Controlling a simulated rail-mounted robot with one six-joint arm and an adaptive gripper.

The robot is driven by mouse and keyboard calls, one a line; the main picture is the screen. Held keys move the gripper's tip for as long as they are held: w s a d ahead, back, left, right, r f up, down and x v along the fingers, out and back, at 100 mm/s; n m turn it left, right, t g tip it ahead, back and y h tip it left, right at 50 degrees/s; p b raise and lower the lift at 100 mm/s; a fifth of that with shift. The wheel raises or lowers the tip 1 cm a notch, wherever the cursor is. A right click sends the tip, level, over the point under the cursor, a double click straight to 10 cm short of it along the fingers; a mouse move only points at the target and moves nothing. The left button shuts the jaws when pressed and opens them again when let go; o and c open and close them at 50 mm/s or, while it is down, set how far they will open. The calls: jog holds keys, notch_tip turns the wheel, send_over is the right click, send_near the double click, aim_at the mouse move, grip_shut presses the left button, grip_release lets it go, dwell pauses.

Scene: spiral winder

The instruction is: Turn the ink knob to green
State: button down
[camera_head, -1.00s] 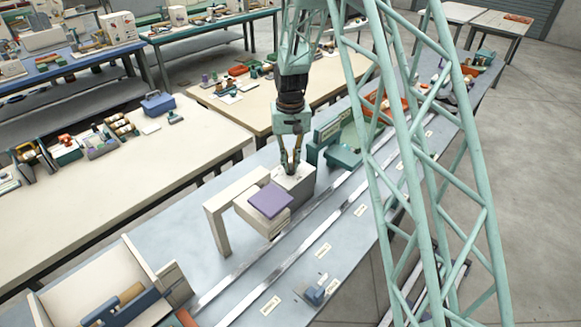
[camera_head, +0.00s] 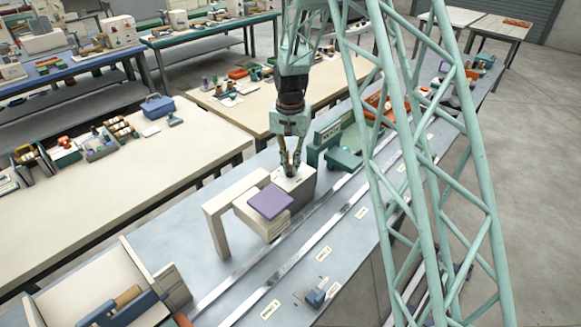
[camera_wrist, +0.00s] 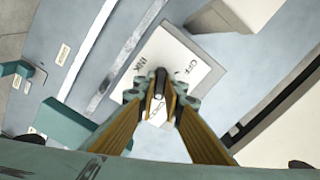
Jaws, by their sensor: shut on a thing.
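The ink unit is a pale box (camera_head: 306,186) on the bench; in the wrist view its white top (camera_wrist: 168,46) bears the words "INK" and "OFF". A small dark knob (camera_wrist: 159,84) stands on this top. My gripper (camera_head: 291,170) points down over the box, and in the wrist view its fingertips (camera_wrist: 158,92) are closed on the knob from both sides. Another label shows between the fingers, too covered to read. The fingers hide part of the knob, and I cannot tell which mark it points to. I see no green mark.
Left of the box stands a pale arch-shaped frame (camera_head: 217,229) with a purple pad (camera_head: 270,203) beside it. A green machine part (camera_head: 344,159) stands close on the right. Metal rails (camera_head: 262,257) run along the bench in front. A blue lever block (camera_head: 316,297) sits near the front edge.

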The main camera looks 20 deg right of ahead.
aim_at(290, 167)
jog(key=c, duration=2.7)
grip_release()
jog(key=shift+r, duration=0.1)
notch_tip(290, 167, up, 12)
jog(key=shift+f, duration=0.1)
